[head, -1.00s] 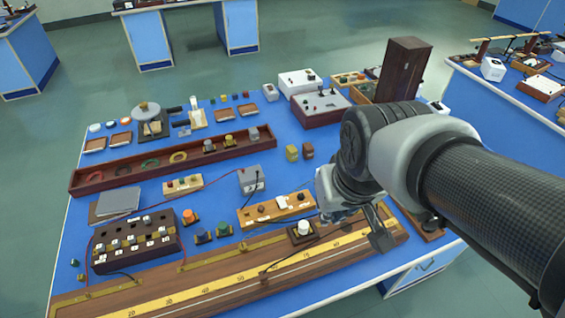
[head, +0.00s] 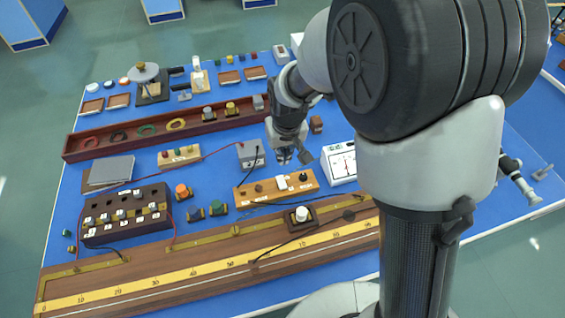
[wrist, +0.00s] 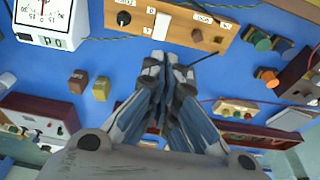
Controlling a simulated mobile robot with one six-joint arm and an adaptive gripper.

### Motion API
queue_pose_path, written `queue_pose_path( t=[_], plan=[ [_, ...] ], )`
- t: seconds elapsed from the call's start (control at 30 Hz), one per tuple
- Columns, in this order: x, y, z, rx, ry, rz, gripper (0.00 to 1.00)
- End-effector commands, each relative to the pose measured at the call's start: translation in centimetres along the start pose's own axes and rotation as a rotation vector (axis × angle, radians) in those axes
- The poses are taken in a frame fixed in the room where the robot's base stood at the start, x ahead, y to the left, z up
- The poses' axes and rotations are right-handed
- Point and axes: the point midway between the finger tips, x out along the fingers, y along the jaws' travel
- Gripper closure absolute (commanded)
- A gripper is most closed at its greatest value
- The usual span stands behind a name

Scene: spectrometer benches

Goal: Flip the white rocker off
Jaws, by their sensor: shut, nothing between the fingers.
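The white rocker (head: 282,184) sits on a light wooden board (head: 245,194), between a brown knob (head: 258,188) and a black knob (head: 303,177). In the wrist view the rocker (wrist: 161,24) is a pale upright block on the board (wrist: 180,36), just beyond my fingertips. I cannot tell which way it is tipped. My gripper (head: 286,160) points down behind the board, near the rocker. In the wrist view my gripper (wrist: 166,60) is shut with nothing in it, and a small gap shows between its tips and the board.
A white meter (head: 341,163) stands right of the board and a grey box (head: 250,154) behind its left end. A white-topped round knob on a dark base (head: 301,215) and a long scale rail (head: 200,281) lie in front. Thin wires cross the bench.

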Motion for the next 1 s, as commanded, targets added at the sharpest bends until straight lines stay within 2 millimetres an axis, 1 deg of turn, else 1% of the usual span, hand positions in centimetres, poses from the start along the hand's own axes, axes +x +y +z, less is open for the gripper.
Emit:
queue_pose_path(
  t=[0.23,0.37,0.47,0.8,0.9,1.0],
  plan=[
    [0.0,0.0,0.0,0.000,0.000,0.000,1.00],
    [0.9,0.0,0.1,0.000,-0.002,0.000,1.00],
    [2.5,0.0,0.2,0.000,-0.004,0.000,1.00],
    [9.8,0.0,0.2,0.000,-0.003,0.000,1.00],
    [11.4,0.0,0.6,0.000,-0.002,0.000,1.00],
    [12.6,0.0,1.1,0.000,-0.002,0.000,1.00]
  ],
)
